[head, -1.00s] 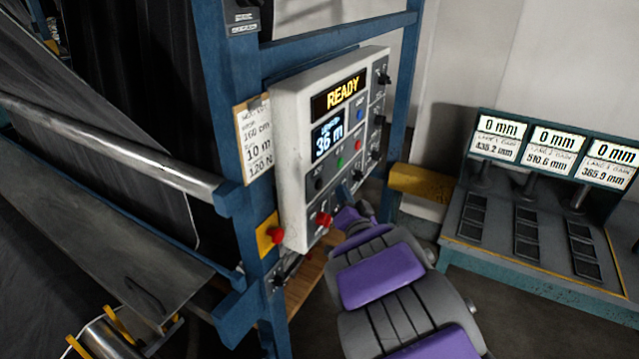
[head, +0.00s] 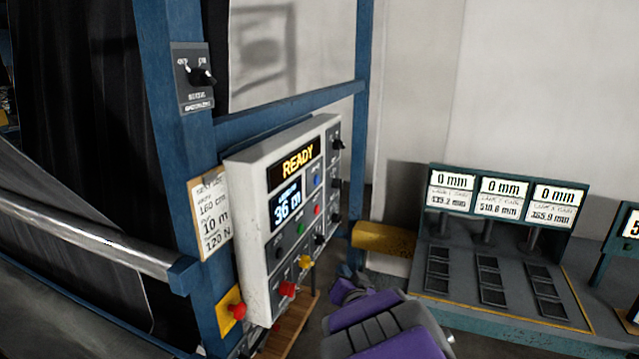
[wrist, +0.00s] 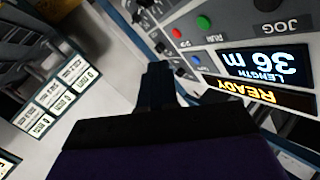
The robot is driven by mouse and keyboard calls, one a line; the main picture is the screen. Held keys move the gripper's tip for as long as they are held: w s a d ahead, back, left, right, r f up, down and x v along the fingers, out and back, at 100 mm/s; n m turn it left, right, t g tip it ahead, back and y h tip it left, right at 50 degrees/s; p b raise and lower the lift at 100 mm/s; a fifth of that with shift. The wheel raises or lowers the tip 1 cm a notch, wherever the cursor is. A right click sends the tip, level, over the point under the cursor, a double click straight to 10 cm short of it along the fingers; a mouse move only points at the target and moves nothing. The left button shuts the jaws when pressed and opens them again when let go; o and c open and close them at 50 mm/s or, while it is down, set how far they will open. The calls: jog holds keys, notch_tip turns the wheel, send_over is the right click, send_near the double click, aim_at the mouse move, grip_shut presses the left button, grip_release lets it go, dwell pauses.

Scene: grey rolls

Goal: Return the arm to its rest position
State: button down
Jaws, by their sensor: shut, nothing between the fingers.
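My arm, purple and grey, shows at the bottom centre of the head view. My gripper (head: 350,284) is at its far end, low and just right of the control panel (head: 258,240). In the wrist view my gripper (wrist: 158,85) shows as dark fingers closed together, with nothing between them. The fingers stand in front of the panel, which appears turned over at upper right. I see no contact between the fingers and the panel, though depth is hard to judge.
The panel reads READY and 36 m and hangs on a blue frame (head: 190,130) with a red stop button (head: 238,311). A bench with three displays (head: 503,195) stands at right. A yellow block (head: 384,239) lies between. A steel roller (head: 90,240) is at left.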

jog(key=s+d+f+g+h+b, duration=0.1)
jog(key=s+d+f+g+h, duration=0.2)
jog(key=s+d, duration=0.4)
jog(key=s+d+f+g+h+b, duration=0.1)
jog(key=s+d+f+g+h, duration=0.15)
jog(key=s+d+g, duration=0.4)
jog(key=s+a+f+n+g+y+b, duration=0.1)
jog(key=s+g, duration=0.3)
jog(key=s, duration=1.3)
jog(key=s+a+f+n+g+y+b, duration=0.1)
jog(key=s+g, duration=0.3)
jog(key=s, duration=1.3)
jog(key=shift+a+f+n+b, duration=0.4)
jog(key=shift+a+n, duration=0.1)
jog(key=shift+n, duration=0.3)
jog(key=shift+g, duration=0.25)
